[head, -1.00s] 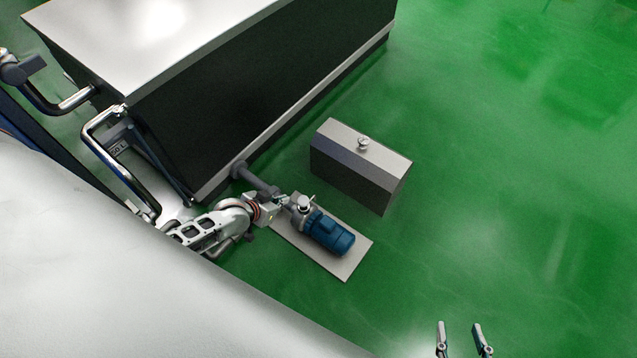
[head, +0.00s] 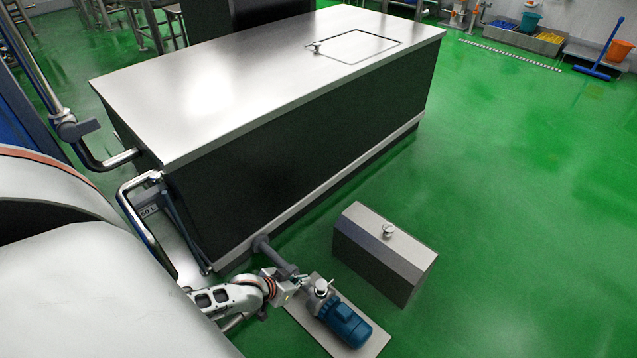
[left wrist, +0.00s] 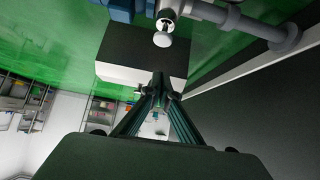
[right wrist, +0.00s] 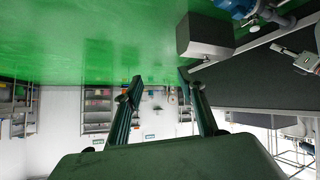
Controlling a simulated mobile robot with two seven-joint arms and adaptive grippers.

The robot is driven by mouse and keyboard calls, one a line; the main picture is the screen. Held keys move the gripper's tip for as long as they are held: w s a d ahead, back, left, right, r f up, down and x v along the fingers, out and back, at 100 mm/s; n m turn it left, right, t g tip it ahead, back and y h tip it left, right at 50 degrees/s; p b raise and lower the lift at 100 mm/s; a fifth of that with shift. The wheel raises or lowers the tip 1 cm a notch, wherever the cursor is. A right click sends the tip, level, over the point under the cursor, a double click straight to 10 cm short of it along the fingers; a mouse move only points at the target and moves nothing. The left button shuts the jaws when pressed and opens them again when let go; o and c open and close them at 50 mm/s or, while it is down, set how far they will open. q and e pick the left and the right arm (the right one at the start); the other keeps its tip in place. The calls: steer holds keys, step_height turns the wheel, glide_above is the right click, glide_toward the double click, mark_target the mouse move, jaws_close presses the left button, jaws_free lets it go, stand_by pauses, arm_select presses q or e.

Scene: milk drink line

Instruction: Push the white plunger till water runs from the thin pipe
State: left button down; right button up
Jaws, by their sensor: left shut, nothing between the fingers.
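A small white round cap (head: 321,285), which looks like the plunger, stands on top of the pump with the blue motor (head: 345,325). In the left wrist view the white plunger (left wrist: 162,39) shows as a pale disc beyond my fingertips, with a visible gap in the picture. My left gripper (head: 295,283) is beside the pump, on its left; it is shut and empty, its fingertips together in the left wrist view (left wrist: 159,85). My right gripper (right wrist: 160,80) is open and empty, away from the pump, and outside the head view. I cannot make out the thin pipe or any water.
A large dark tank with a steel top (head: 240,85) stands behind the pump. A thick grey pipe (head: 275,255) joins it to the pump. A grey box with a knob (head: 385,255) stands right of the pump. Green floor (head: 520,220) is clear at right.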

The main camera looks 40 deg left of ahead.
arm_select(q)
steer(key=b, duration=0.8)
glide_toward(323, 282)
steer(key=x, duration=0.4)
steer(key=shift+w+f, duration=0.15)
steer(key=shift+f, duration=0.2)
steer(key=shift+w+f+b, duration=0.2)
steer(key=shift+f+b, duration=0.15)
steer(key=shift+b, duration=0.2)
steer(key=shift+w, duration=0.15)
steer(key=shift+w+r, duration=0.1)
arm_select(e)
steer(key=w+a+r+m+t+y, duration=0.1)
steer(key=w+a+r+m+y, duration=0.1)
steer(key=a, duration=0.7)
steer(key=shift+r+m+t+y, duration=0.3)
steer(key=shift+r+m, duration=0.4)
steer(key=shift+m, duration=0.1)
